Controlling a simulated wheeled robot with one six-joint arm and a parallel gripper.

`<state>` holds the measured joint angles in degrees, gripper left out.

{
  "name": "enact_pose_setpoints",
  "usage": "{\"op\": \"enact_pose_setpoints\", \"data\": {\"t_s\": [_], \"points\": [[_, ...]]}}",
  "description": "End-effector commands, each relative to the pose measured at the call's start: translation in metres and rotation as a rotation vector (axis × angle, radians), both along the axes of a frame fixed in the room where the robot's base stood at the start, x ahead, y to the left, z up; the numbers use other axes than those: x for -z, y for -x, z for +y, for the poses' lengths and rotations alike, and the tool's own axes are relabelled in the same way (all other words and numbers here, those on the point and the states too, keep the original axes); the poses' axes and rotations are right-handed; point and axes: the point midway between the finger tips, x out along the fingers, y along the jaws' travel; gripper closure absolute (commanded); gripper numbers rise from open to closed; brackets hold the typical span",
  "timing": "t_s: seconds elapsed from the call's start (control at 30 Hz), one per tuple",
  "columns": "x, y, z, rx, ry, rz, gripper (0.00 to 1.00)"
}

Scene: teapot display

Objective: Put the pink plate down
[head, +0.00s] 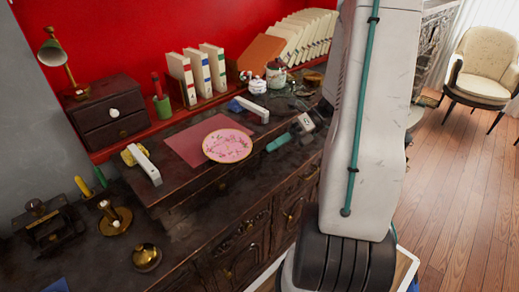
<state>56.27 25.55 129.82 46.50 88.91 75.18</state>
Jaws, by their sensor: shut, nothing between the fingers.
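The pink plate (227,146) is round and light pink, with a darker floral pattern and a thin gold-coloured rim. It lies face up, partly over a dark red mat (192,147) on the dark wooden desk (195,205). Nothing is seen holding the plate. A large white part of my arm fills the right-centre of the head view and hides part of the desk behind it. I cannot make out my gripper in this view.
White objects with yellow (145,165) and blue (252,109) ends flank the mat. A teal cylinder (279,142) lies right of the plate. Books (201,73), lidded jars and a small drawer box (108,112) stand behind. A brass bell (146,257) sits in front.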

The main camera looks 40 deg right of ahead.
Motion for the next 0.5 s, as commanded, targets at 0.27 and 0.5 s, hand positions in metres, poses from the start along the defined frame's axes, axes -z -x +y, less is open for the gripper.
{"op": "enact_pose_setpoints", "data": {"t_s": [0.27, 0.5], "points": [[0.068, 0.019, -0.081, 0.449, -0.428, 0.294, 1.00], [0.086, 0.025, -0.097, 0.549, -0.555, 0.360, 1.00]]}}
